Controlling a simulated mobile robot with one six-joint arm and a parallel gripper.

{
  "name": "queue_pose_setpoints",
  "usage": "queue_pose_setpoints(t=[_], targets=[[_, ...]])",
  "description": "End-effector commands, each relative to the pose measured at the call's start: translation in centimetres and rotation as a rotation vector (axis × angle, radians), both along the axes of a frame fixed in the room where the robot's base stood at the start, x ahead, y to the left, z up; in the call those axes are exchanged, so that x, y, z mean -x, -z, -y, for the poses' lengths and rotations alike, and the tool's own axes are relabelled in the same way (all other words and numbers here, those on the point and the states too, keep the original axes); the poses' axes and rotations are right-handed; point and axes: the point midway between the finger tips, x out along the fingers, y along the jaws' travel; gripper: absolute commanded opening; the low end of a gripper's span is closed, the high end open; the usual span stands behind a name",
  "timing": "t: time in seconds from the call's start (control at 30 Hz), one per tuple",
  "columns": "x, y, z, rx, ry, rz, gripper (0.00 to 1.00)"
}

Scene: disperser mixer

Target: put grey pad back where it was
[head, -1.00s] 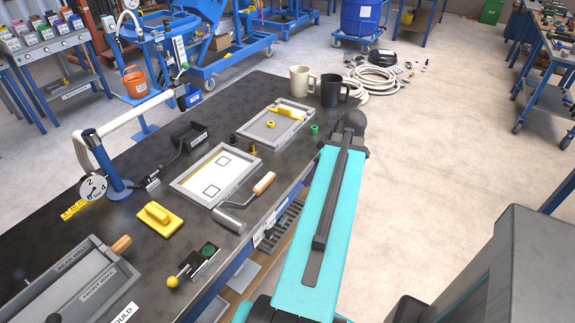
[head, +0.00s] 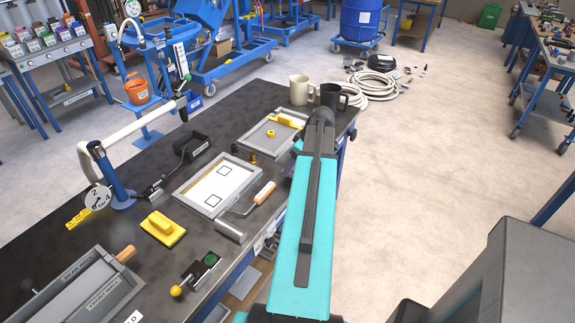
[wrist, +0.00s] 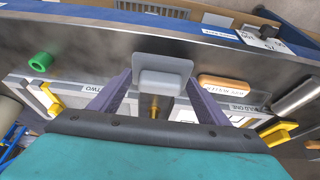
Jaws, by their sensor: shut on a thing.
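The grey pad (wrist: 163,76) is a small rounded block in the wrist view. My gripper (wrist: 162,84) is shut on it, with a purple finger at each side. The pad is over the dark bench top near its front edge. Behind it in the wrist view are the panels labelled TWO (wrist: 90,86) and ONE (wrist: 240,105). I cannot tell how high the pad is above the bench.
A framed tray with a white sheet (head: 230,178), a second tray (head: 258,140), a roller (head: 229,231) and a yellow float (head: 163,228) lie on the bench. A cream mug (head: 299,91) and dark mug (head: 329,94) stand at the far end. A green ring (wrist: 40,62) lies nearby.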

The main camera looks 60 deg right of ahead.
Motion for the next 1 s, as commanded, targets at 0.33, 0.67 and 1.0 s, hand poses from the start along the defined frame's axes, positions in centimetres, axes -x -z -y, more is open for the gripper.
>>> queue_pose_setpoints(t=[0.33, 0.67, 1.0], targets=[[-3.1, 0.2, 1.5, 0.001, 0.0, 0.0, 0.49], [-3.1, 0.3, 1.5, 0.001, 0.001, 0.0, 0.49], [-3.1, 2.1, 1.4, -0.002, 0.001, -0.001, 0.49]])
